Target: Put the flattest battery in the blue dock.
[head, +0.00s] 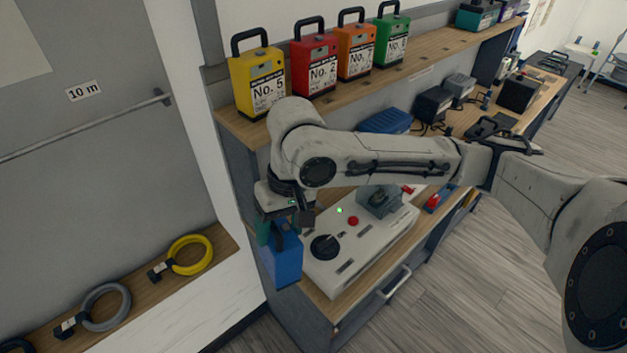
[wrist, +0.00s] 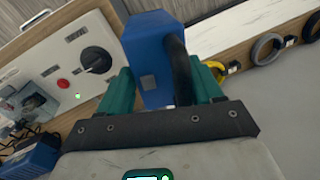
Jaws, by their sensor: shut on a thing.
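My gripper (head: 281,232) is shut on a blue battery (head: 286,262) with a black handle. The battery hangs below the gripper, beside the front left end of the bench, left of a white test panel. In the wrist view the blue battery (wrist: 150,50) sits between the teal fingers of my gripper (wrist: 165,88); no label shows on its visible faces. On the shelf stand a yellow battery No. 5 (head: 257,83), a red No. 2 (head: 315,65), an orange No. 7 (head: 356,50) and a green one (head: 392,42). A blue box (head: 386,121) lies behind my arm; I cannot tell whether it is the dock.
The white test panel (head: 340,262) has a black knob, a red button and a lit green lamp. Grey boxes and cables (head: 440,100) crowd the bench farther back. Yellow (head: 190,254) and grey (head: 106,307) cable coils lie on a left ledge. Floor is clear at right.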

